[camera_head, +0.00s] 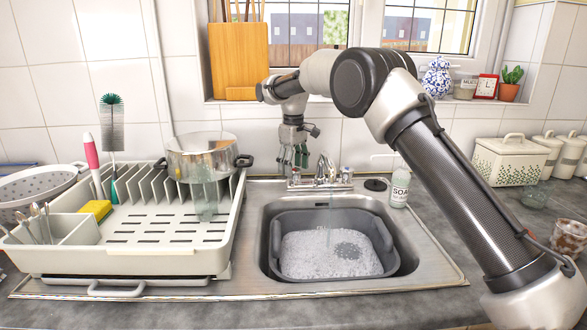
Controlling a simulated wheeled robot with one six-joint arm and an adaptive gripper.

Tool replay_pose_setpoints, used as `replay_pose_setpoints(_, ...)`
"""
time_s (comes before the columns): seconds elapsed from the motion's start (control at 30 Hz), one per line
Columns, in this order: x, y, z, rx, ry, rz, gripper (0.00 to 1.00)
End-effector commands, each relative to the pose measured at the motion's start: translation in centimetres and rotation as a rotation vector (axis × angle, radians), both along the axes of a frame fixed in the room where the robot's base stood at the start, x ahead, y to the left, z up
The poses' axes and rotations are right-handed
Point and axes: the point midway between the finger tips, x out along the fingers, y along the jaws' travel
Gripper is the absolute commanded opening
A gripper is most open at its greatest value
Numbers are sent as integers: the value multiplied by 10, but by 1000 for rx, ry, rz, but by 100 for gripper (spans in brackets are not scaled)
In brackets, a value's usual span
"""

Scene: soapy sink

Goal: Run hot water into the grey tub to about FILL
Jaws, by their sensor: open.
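The grey tub (277,238) sits in the steel sink basin. White suds (315,258) cover its contents, with a darker grey patch right of centre. No FILL marking can be made out. The chrome tap (326,172) stands behind the basin with a handle on each side, a left handle (294,176) and a right handle (346,174). A faint thin streak under the spout looks like running water. My gripper (298,158) points down, open, just above or behind the left handle; whether it touches is unclear. Its fingers look empty.
A white dish rack (160,258) with a steel pot (200,155) stands left of the sink. A soap bottle (399,188) and black plug (375,184) are right of the tap. My arm crosses above the counter.

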Motion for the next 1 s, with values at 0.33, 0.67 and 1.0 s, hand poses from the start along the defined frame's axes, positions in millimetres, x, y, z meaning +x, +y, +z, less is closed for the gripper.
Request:
replay_pose_setpoints(0.33, 1, 1, 75, 3, -5, 0, 64)
replay_pose_setpoints(0.67, 0, 0, 110, 1, -2, 0, 64)
replay_pose_setpoints(1.0, 0, 0, 110, 1, -2, 0, 64)
